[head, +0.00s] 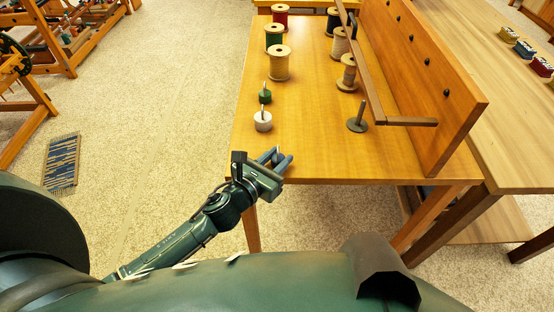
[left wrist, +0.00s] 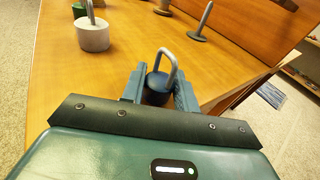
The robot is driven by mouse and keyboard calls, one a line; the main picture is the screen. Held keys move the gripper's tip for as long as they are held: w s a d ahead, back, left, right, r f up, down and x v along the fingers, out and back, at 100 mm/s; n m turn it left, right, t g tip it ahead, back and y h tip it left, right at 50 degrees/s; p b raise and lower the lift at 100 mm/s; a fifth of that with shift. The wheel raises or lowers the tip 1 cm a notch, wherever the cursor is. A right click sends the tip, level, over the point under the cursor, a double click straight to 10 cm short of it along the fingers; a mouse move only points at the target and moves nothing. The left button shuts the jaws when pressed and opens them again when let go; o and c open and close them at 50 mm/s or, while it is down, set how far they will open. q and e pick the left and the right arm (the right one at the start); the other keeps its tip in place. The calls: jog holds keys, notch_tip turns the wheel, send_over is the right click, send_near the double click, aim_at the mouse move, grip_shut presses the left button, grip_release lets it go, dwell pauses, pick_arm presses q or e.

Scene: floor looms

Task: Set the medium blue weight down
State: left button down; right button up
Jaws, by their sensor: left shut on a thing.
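The medium blue weight (left wrist: 157,90) is a dark blue cylinder with a grey wire loop on top. It sits upright between the two fingers of my left gripper (head: 279,161), which is shut on it. In the head view the gripper is at the front left edge of the wooden table (head: 310,148), and the fingers mostly hide the weight. I cannot tell whether its base touches the tabletop. A white weight (head: 263,122) and a smaller green weight (head: 265,97) stand behind it. Both also show in the left wrist view. My right gripper is not in view.
A metal peg on a round base (head: 357,125) stands to the right. Several thread spools, including a tan one (head: 279,64), stand farther back. An upright wooden board (head: 430,75) and a rail (head: 405,121) bound the right side. The tabletop between the weights and peg is clear.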

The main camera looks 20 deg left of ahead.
pick_arm(q)
jog(key=shift+r, duration=0.1)
jog(key=shift+f, duration=0.25)
jog(key=c, duration=1.1)
grip_release()
jog(key=shift+o, duration=0.2)
jog(key=shift+r, duration=0.1)
